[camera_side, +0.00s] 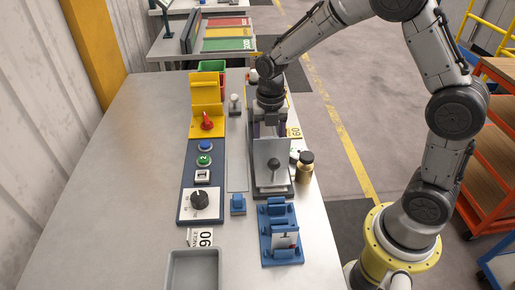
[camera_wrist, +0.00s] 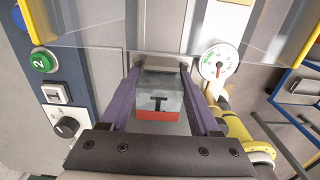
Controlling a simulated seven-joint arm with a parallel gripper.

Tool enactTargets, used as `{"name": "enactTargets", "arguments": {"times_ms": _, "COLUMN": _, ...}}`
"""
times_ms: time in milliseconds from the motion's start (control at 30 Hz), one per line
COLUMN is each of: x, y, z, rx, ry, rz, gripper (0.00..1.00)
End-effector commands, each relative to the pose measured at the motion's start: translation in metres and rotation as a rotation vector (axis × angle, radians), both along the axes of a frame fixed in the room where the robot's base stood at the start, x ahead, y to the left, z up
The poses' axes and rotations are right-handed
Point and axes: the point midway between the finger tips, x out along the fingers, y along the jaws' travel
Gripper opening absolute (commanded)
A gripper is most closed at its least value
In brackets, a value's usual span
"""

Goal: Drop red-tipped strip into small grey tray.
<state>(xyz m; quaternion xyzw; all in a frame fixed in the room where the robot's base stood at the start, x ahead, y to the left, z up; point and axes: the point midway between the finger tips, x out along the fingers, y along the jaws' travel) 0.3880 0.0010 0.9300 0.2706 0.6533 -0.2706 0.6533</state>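The red-tipped strip (camera_wrist: 160,98) shows in the wrist view as a pale grey plate with a dark mark and a red band along its near edge. It spans the space between the two purple fingers of my gripper (camera_wrist: 160,70), which appear closed on its sides. In the side view my gripper (camera_side: 269,130) points down at the grey bender (camera_side: 270,180), behind its upright plate. The strip's far end is hidden. The small grey tray (camera_side: 193,270) stands at the front of the table, partly cut off by the picture's lower edge.
A blue rack (camera_side: 280,250) holding a pale piece stands in front of the bender. A brass weight (camera_side: 305,168) stands to its right. A control panel (camera_side: 200,205) with buttons and a dial lies left. In the wrist view a gauge (camera_wrist: 220,62) is right of the fingers. The table's left side is clear.

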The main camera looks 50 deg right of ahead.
Motion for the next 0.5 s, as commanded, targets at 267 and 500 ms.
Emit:
{"name": "enactTargets", "arguments": {"times_ms": 267, "x": 0.0000, "y": 0.0000, "z": 0.0003, "rx": 0.000, "ry": 0.000, "rz": 0.000, "gripper": 0.38}}
{"name": "enactTargets", "arguments": {"times_ms": 500, "x": 0.0001, "y": 0.0000, "z": 0.0004, "rx": 0.000, "ry": 0.000, "rz": 0.000, "gripper": 0.38}}
